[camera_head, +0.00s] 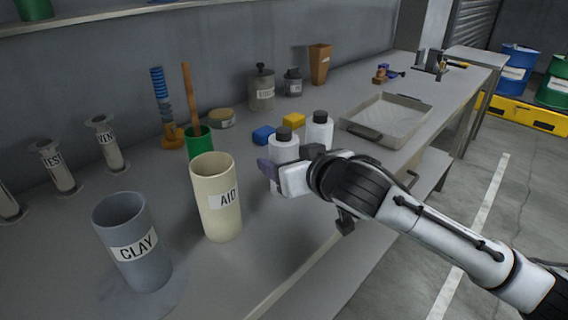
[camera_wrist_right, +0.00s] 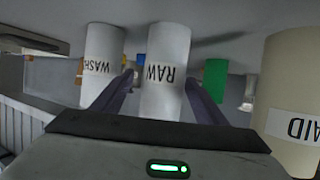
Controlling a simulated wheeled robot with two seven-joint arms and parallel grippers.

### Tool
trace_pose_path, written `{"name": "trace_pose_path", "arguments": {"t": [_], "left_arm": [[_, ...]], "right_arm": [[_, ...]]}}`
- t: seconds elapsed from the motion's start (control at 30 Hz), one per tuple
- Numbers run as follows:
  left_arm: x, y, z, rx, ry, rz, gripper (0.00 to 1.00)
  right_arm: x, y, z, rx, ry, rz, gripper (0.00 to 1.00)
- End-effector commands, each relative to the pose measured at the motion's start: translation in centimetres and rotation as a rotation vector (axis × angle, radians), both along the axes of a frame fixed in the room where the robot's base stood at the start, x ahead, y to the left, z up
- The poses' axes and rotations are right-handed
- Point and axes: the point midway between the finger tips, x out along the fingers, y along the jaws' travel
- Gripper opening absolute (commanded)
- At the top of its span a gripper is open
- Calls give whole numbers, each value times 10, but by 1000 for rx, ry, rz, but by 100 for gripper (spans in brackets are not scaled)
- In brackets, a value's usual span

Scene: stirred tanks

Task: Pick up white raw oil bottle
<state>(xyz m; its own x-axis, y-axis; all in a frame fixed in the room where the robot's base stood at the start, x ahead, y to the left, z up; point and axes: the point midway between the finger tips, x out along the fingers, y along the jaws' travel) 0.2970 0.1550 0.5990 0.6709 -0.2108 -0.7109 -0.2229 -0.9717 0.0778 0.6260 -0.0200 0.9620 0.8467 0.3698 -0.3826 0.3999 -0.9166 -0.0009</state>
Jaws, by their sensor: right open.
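The white raw oil bottle (camera_head: 284,147), with a black cap, stands on the bench behind my right gripper (camera_head: 283,168), which hides part of its lower body. In the right wrist view the bottle (camera_wrist_right: 165,70) is labelled RAW and appears between the two purple fingers of the open right gripper (camera_wrist_right: 160,95). I see a gap at its sides, and the fingers are not closed on it. My left gripper is not in view.
A similar white WASH bottle (camera_head: 319,130) stands close beside the raw bottle. The cream AID container (camera_head: 217,205) and grey CLAY container (camera_head: 133,245) stand to the left. A grey tray (camera_head: 362,132) lies to the right.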

Motion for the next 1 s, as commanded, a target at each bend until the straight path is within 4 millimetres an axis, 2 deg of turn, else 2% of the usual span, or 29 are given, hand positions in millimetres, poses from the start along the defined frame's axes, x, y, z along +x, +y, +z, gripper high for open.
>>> {"name": "trace_pose_path", "arguments": {"t": [0.1,0.27,0.57,0.9,1.0], "left_arm": [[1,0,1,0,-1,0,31],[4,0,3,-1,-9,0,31],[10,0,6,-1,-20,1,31],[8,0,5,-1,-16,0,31],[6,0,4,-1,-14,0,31]], "right_arm": [[15,11,-3,-3,-1,0,66],[30,18,-11,-1,0,0,66],[34,20,-13,-1,0,0,66],[33,19,-13,-1,0,0,11],[34,20,-11,0,-3,2,11]]}}
